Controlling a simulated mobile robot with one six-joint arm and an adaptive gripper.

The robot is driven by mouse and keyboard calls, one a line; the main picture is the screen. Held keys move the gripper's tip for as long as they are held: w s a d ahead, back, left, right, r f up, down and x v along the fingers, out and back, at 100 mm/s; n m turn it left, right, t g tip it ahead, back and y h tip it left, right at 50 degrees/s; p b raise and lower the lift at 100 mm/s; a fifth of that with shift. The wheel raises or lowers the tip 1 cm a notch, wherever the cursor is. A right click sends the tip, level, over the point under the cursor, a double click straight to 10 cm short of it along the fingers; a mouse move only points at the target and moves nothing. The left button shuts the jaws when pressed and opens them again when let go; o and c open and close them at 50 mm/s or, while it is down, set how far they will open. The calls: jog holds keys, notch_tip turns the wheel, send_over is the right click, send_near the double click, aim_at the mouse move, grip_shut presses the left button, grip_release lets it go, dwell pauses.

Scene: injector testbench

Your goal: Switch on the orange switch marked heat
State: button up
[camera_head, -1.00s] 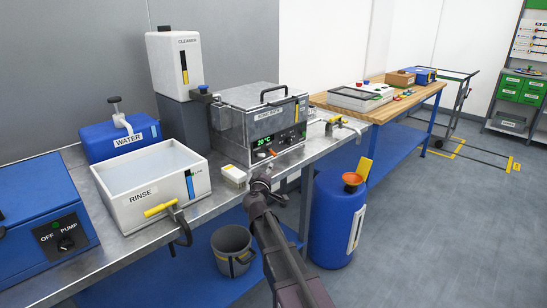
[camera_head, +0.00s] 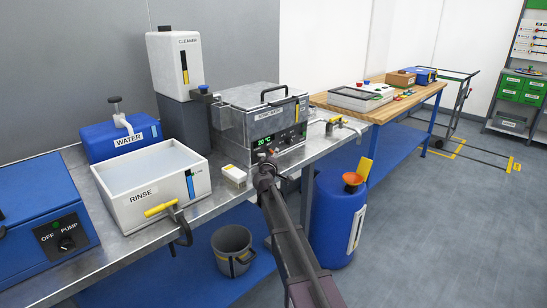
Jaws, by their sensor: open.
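The sonic bath (camera_head: 239,128) is a steel box with a lid and handle, standing on the metal bench. Its dark front panel (camera_head: 278,141) has a lit green display reading 20 °C and small knobs or switches to the right. An orange switch marked heat is too small to make out for certain on this panel. My gripper (camera_head: 265,172) is in front of and below the panel, near the bench's front edge, apart from the panel. It is open and appears empty; its fingers are small and partly hidden by my wrist.
The white rinse tank (camera_head: 150,196) with a yellow-handled tap stands further left. A blue barrel (camera_head: 334,222) with an orange funnel stands right of my arm. A grey bucket (camera_head: 233,249) sits below.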

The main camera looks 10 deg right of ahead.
jog(key=shift+w, duration=0.1)
jog(key=shift+d, duration=0.1)
grip_shut()
jog(key=shift+r+p, duration=0.2)
jog(key=shift+p, duration=0.3)
jog(key=shift+r+n+g+p, duration=0.25)
jog(key=shift+n+g+p, duration=0.3)
jog(key=shift+p, duration=0.2)
jog(key=r+n+g+p, duration=0.1)
jog(key=n+p, duration=0.1)
jog(key=p, duration=0.1)
jog(key=shift+g, duration=0.25)
jog(key=shift+w+a+r+n+g+p, duration=0.1)
jog(key=shift+r+n+g+p, duration=0.1)
jog(key=shift+n+g+p, duration=0.6)
jog(key=shift+w+a+r+n+g+p, duration=0.15)
jog(key=shift+n+p, duration=0.3)
jog(key=shift+p, duration=0.65)
jog(key=shift+s, duration=0.1)
jog(key=shift+d, duration=0.1)
